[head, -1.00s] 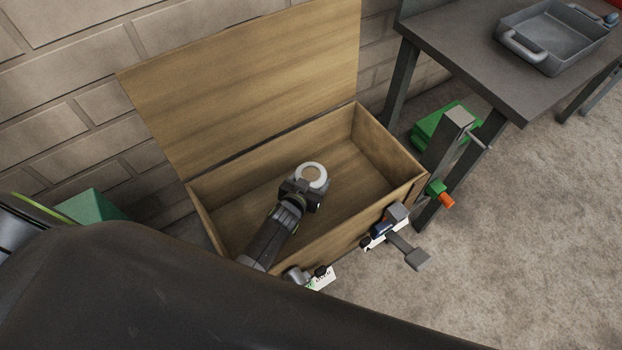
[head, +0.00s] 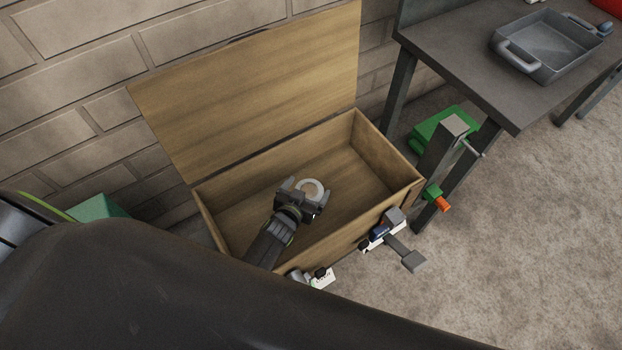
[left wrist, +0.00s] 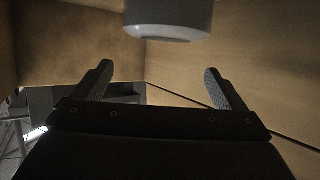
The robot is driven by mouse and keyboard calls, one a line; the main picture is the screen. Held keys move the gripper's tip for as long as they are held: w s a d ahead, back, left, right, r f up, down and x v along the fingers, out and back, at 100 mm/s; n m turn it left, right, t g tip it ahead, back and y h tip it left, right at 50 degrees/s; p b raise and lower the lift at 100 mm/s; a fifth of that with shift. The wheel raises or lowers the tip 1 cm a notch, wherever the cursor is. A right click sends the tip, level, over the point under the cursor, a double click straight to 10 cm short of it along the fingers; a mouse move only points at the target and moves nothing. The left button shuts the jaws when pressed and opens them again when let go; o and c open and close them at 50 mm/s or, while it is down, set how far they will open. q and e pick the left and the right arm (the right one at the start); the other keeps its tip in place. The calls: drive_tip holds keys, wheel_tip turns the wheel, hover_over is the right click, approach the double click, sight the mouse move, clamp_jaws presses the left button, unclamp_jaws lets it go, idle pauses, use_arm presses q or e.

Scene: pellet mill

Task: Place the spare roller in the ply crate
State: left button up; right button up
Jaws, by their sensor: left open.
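The ply crate (head: 404,192) is a wooden box with its lid (head: 255,85) raised against the wall. The roller's underside contact is hidden. My right gripper is out of view.
A dark table (head: 470,70) with a grey tray (head: 548,48) stands at right. A post with a green and orange fitting (head: 440,198) stands by the crate's right end. Grey and black hardware (head: 392,236) is at the crate's front. The crate's right part is empty.

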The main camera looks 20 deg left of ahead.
use_arm(q)
drive_tip(key=p+v, duration=0.3)
drive_tip(key=v, duration=0.5)
drive_tip(key=shift+s+p, duration=0.15)
drive_tip(key=shift+p, duration=0.15)
drive_tip(key=shift+r, duration=0.1)
